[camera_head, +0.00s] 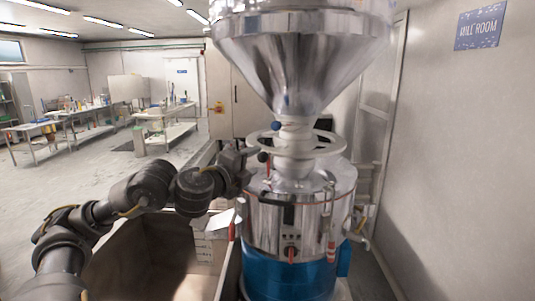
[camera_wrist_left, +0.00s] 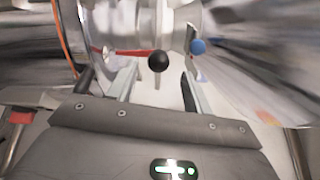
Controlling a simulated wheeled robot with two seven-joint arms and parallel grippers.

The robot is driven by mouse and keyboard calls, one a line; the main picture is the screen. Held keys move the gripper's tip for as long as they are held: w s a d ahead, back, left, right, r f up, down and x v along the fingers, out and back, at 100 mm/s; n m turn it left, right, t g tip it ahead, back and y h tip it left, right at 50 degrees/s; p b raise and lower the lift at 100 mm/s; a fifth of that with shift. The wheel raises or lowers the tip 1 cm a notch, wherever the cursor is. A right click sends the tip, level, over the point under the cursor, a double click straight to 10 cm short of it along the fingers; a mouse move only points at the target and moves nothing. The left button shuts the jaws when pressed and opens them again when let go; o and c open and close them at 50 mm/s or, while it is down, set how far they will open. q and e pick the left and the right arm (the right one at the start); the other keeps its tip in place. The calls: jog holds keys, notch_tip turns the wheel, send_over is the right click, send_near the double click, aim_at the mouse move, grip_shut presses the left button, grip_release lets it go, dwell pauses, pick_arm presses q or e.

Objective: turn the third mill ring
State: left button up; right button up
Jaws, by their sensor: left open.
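The mill's pale ring (camera_head: 335,144) sits around the neck below the steel hopper (camera_head: 300,55). A blue ball knob (camera_head: 276,126) and a lower dark knob (camera_head: 262,157) stick out at its left; I cannot tell which ring is the third. My left gripper (camera_head: 252,154) is open at the left of the neck, beside these knobs. In the left wrist view, a black ball knob (camera_wrist_left: 157,61) on a red lever (camera_wrist_left: 130,52) shows near the open left fingers (camera_wrist_left: 158,74), and the blue knob (camera_wrist_left: 198,47) is right of them. Contact cannot be told. My right gripper is out of view.
The steel drum (camera_head: 262,229) on a blue base (camera_head: 290,280) stands below the ring. An open metal bin (camera_head: 118,277) is at lower left. A wall (camera_head: 460,170) is close on the right. Workbenches (camera_head: 75,122) stand far back left, with free floor before them.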

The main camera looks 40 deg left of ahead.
aim_at(269, 152)
pick_arm(q)
jog(key=w, duration=0.4)
jog(key=shift+w+a+f, duration=0.1)
jog(key=shift+w+f, duration=0.1)
jog(key=shift+w, duration=0.15)
jog(key=shift+w+a, duration=0.2)
jog(key=shift+w, duration=0.45)
jog(key=shift+w+a, duration=0.15)
jog(key=shift+w, duration=0.45)
jog(key=shift+w+a+r, duration=0.1)
jog(key=shift+w, duration=0.8)
jog(key=shift+s, duration=0.1)
jog(key=c, duration=0.4)
grip_shut()
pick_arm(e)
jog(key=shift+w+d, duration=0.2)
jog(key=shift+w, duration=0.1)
